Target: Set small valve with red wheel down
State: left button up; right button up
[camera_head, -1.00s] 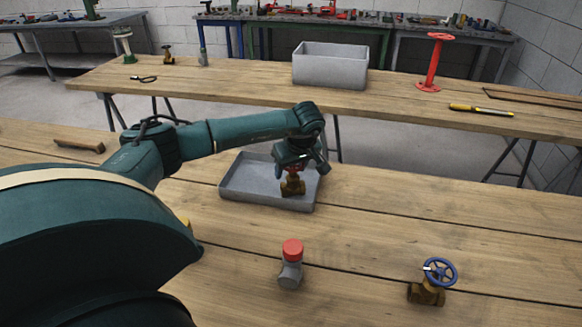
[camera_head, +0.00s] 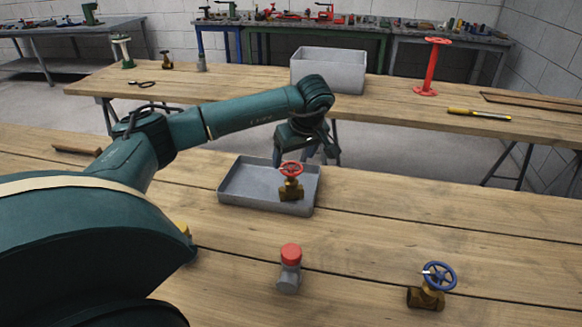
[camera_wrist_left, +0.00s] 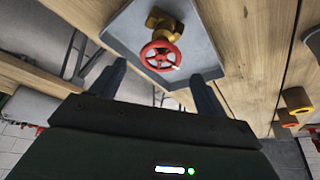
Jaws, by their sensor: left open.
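The small valve with the red wheel (camera_head: 291,180) stands upright in the shallow grey tray (camera_head: 235,200), toward its right side. It has a brass body. My left gripper (camera_head: 318,160) is above and behind the tray's far edge, apart from the valve. In the left wrist view, the valve's red wheel (camera_wrist_left: 160,55) shows beyond my two spread fingers (camera_wrist_left: 155,85), with nothing between the fingertips. The tray (camera_wrist_left: 200,45) lies under the valve there. My right gripper is not in view.
A grey bin (camera_head: 330,72) and a red stand (camera_head: 432,68) are on the far table. The near table's right side is mostly clear.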

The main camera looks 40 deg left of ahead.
pick_arm(q)
jog(key=shift+v, duration=2.15)
